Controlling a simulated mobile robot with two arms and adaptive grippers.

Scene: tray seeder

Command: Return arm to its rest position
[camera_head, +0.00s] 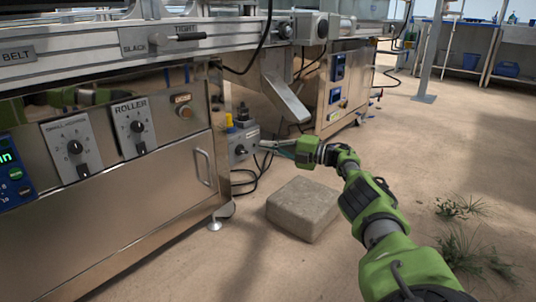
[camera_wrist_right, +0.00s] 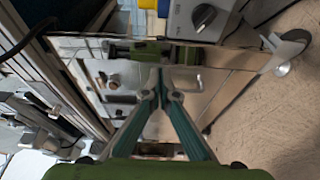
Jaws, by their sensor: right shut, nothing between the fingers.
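My right arm (camera_head: 368,205) reaches in from the lower right, stretched out toward the grey control box (camera_head: 243,143) by the machine's near cabinet. My right gripper (camera_head: 268,146) is at the box's right side in the head view. I cannot tell whether it touches the box. In the wrist view its two fingers (camera_wrist_right: 162,84) meet at the tips, with nothing held. The grey box (camera_wrist_right: 200,20) with its dark knob shows at the top of that view. My left gripper is not in view.
A steel cabinet (camera_head: 120,205) with dials stands left, its foot (camera_head: 215,225) on the floor. A stone block (camera_head: 303,208) lies below my right arm. A metal chute (camera_head: 285,95) hangs above the gripper. Weeds (camera_head: 465,207) grow at right; the floor beyond is open.

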